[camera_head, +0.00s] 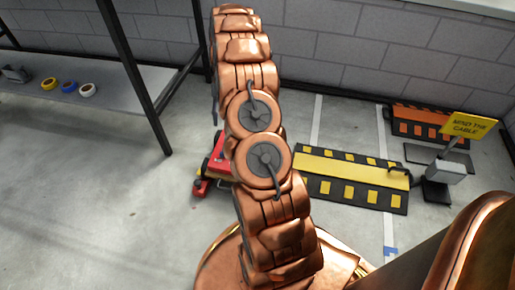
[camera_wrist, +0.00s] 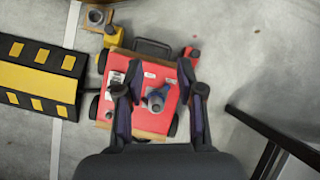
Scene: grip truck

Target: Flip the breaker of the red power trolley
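The red power trolley (camera_wrist: 146,74) sits below my gripper in the wrist view, with dark wheels at its sides and a dark handle at its top edge. Its red top carries a white label, small buttons and a raised blue-grey lever or knob (camera_wrist: 156,99); I cannot tell for certain whether this is the breaker. My gripper (camera_wrist: 159,90) is open, its two dark fingers spread on either side of that part, with nothing between them held. In the head view the trolley (camera_head: 216,160) is mostly hidden behind my arm, and my gripper is out of sight.
A yellow-and-black cable ramp (camera_head: 345,182) lies right of the trolley, with an orange ramp (camera_head: 428,123) beyond. A "mind the cable" sign (camera_head: 470,125) stands at right. A shelf (camera_head: 115,88) with rolls of tape stands left. A yellow object (camera_wrist: 113,36) touches or nears the trolley.

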